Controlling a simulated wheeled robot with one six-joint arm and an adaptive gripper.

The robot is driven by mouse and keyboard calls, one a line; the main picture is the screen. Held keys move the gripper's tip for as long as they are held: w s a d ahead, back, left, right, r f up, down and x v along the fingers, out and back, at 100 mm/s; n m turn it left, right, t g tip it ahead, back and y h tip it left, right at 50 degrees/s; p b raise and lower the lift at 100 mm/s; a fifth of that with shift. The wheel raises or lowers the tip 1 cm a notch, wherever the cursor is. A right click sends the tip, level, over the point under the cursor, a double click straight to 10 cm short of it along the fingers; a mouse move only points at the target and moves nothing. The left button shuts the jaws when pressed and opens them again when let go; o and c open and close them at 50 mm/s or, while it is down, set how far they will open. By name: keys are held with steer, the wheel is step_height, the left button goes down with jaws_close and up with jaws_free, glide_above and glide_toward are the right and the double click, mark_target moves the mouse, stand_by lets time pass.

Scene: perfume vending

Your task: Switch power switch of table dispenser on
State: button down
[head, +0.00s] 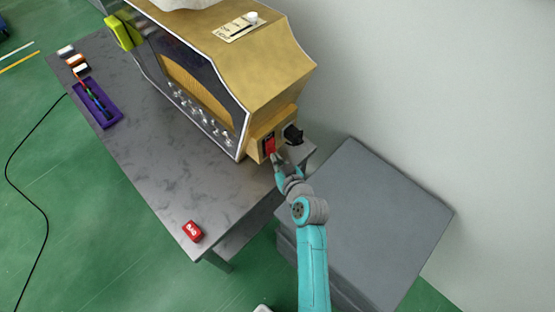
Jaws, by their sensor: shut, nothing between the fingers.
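The table dispenser (262,92) is a gold machine with a dark front, standing on the grey table. Its red power switch (269,146) is on a small gold box on the side facing me. My gripper (278,158) is shut and empty, with its tips right at the lower edge of the switch. I cannot tell whether the tips touch it. The gripper partly hides the area below the switch, and the rocker's position is too small to read.
A black plug or knob (293,135) sits right of the switch. A red box (192,231) lies near the table's front corner (215,250). A purple tray (84,96) is at the far left. A grey cabinet (390,205) stands to the right, close to my arm.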

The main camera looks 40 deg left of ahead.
steer(key=shift+x, duration=0.9)
steer(key=shift+d, duration=0.1)
steer(key=v, duration=0.9)
stand_by(0.9)
stand_by(0.5)
